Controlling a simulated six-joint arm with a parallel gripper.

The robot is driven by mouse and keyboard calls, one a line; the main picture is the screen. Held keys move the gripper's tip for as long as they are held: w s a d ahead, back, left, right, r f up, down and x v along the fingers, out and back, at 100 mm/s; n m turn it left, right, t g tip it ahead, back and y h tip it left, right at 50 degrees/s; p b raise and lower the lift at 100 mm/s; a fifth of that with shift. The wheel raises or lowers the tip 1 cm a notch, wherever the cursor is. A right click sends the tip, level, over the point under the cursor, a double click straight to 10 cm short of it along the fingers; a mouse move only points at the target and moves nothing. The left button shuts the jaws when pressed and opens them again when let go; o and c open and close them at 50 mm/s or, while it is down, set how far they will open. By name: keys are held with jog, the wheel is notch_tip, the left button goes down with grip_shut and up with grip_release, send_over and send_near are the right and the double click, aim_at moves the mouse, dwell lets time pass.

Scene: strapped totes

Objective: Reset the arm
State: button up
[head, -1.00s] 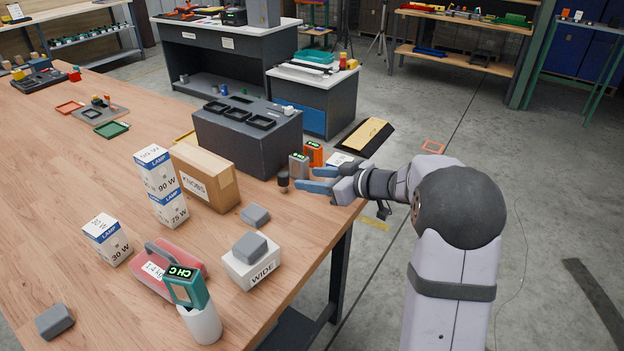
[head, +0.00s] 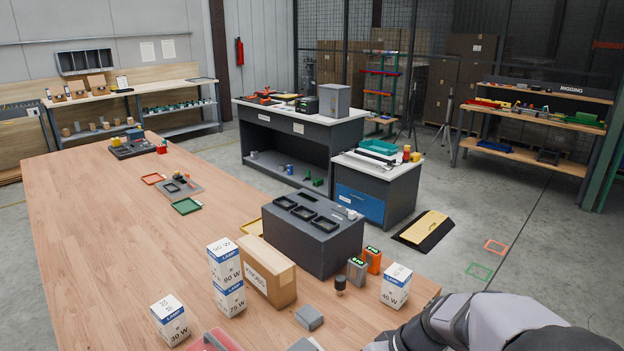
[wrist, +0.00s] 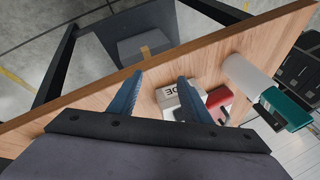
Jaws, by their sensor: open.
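My gripper (wrist: 160,80) shows in the wrist view with its two blue fingers apart and nothing held between them. The fingers point at the table's edge. The white WIDE box (wrist: 171,97) lies beyond the fingers, partly hidden by the right one. My arm (head: 490,322) fills the lower right corner of the head view; the gripper itself is not visible there.
The wooden table (head: 90,240) carries stacked lamp boxes (head: 228,282), a KNOBS carton (head: 267,272), a dark case (head: 312,240), a 40 W box (head: 396,286) and a red tote (wrist: 218,98). A white cylinder (wrist: 250,75) stands near the teal device (wrist: 285,108).

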jog(key=s+d+m+g+h+p, duration=0.1)
jog(key=s+d+m+h+p, duration=0.2)
jog(key=s, duration=0.9)
jog(key=shift+d+m+g+h, duration=0.4)
jog(key=shift+d+h, duration=0.7)
jog(key=shift+d, duration=0.2)
jog(key=shift+s+r, duration=0.1)
